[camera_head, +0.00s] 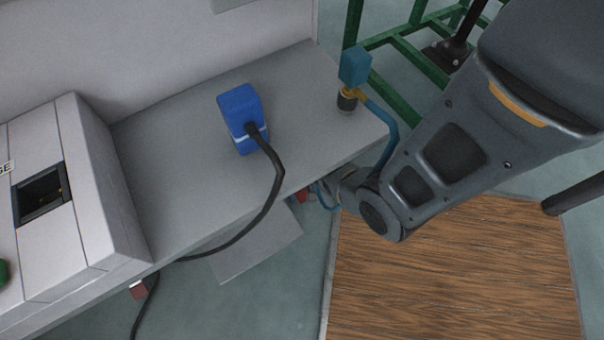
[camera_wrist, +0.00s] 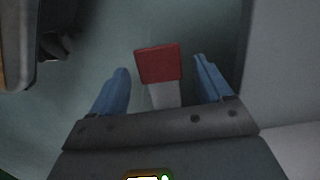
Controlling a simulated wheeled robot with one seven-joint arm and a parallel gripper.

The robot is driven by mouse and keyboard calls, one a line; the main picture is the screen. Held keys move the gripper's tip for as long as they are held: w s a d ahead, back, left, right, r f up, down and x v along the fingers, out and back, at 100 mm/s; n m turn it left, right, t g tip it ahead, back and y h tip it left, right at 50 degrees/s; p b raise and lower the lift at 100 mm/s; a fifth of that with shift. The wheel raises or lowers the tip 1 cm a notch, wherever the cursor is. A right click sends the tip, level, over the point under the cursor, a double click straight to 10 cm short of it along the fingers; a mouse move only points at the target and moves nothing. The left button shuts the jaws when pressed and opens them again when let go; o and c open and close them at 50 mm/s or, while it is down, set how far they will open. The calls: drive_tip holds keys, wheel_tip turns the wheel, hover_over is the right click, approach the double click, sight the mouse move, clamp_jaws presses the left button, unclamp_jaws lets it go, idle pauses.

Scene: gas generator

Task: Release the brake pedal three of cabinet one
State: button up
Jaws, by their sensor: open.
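A red brake pedal (camera_wrist: 158,63) on a pale stem shows in the middle of the wrist view. My gripper (camera_wrist: 161,68) is open, with one blue finger on each side of the pedal and a visible gap on both sides. In the head view my gripper (camera_head: 322,196) is below the front edge of the grey bench, mostly hidden by my arm. A bit of a red pedal (camera_head: 301,196) shows next to it. Another red pedal (camera_head: 138,291) sits under the bench edge further left. No pedal or cabinet number can be read.
A blue box (camera_head: 243,118) with a black cable stands on the grey bench (camera_head: 190,110). A light grey console (camera_head: 105,190) stands at left. A teal valve device (camera_head: 355,68) with a blue hose is at the bench's right end, close to my arm. Green frames (camera_head: 410,60) stand behind.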

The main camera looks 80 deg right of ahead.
drive_tip(key=r+p, duration=0.1)
drive_tip(key=r, duration=0.1)
drive_tip(key=r+p, duration=0.1)
drive_tip(key=r, duration=0.2)
drive_tip(key=r+p, duration=0.2)
drive_tip(key=shift+w+d+r, duration=0.3)
drive_tip(key=shift+d+r, duration=0.05)
drive_tip(key=shift+r, duration=0.05)
